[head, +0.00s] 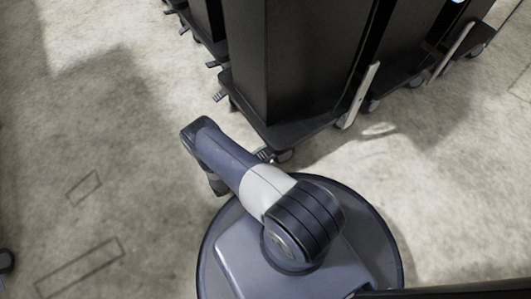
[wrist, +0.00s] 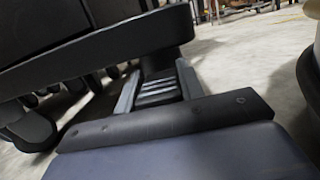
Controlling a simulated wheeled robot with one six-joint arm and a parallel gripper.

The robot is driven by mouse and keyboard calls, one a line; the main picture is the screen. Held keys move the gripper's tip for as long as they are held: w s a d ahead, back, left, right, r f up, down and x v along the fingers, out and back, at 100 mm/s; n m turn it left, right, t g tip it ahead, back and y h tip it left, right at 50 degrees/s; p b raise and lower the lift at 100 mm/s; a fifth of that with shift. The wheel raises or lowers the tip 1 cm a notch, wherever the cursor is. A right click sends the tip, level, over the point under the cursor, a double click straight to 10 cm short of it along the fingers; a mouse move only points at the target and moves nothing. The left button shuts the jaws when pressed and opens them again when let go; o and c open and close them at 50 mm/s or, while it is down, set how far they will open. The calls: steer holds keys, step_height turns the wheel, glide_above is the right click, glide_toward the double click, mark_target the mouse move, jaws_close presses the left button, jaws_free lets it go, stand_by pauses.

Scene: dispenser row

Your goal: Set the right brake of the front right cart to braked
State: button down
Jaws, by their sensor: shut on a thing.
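The nearest cart (head: 305,65) is a tall black box on a flat black base, at the upper middle of the head view. Its right brake (head: 265,155) shows as a small ribbed pedal by the near corner caster, partly behind my arm. In the wrist view the ribbed dark pedal (wrist: 158,93) lies between the two grey fingers of my gripper (wrist: 157,82). My gripper is shut on it, just below the cart's base edge (wrist: 95,50). In the head view my arm hides my gripper. I cannot tell the pedal's exact tilt.
The cart's other front pedal (head: 220,96) sticks out at its left corner. More black carts stand behind and to the right, with pale upright bars (head: 358,95) at their sides. The concrete floor (head: 90,130) on the left is open.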

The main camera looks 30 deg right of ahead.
stand_by(0.3)
steer(key=c, duration=0.9)
jaws_free()
steer(key=v, duration=0.5)
steer(key=r+v, duration=0.1)
steer(key=v, duration=0.4)
steer(key=r+v, duration=0.1)
steer(key=v, duration=0.3)
steer(key=shift+a+r, duration=0.1)
steer(key=shift+a, duration=0.55)
